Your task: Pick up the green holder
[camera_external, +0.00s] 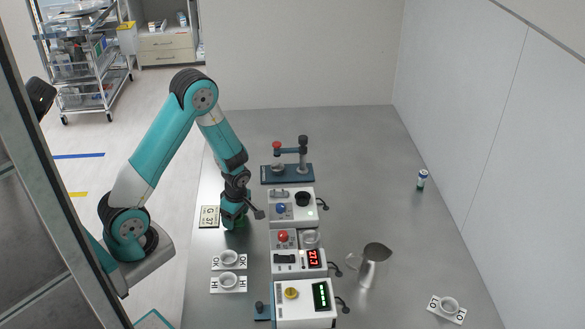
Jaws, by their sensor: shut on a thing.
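The green holder (241,222) is a small dark green piece at the left part of the grey table. It shows only partly beside and below my gripper (234,226). My gripper points down and is shut on the green holder. The fingers hide most of it. I cannot tell whether the holder touches the table or is a little above it.
White-grey devices (292,206) with knobs and displays stand in a column just right of my gripper. A labelled card (209,217) lies close on its left. Label plates with cups (229,283) lie in front. A metal pitcher (374,266) stands farther right. The table's right back is mostly clear.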

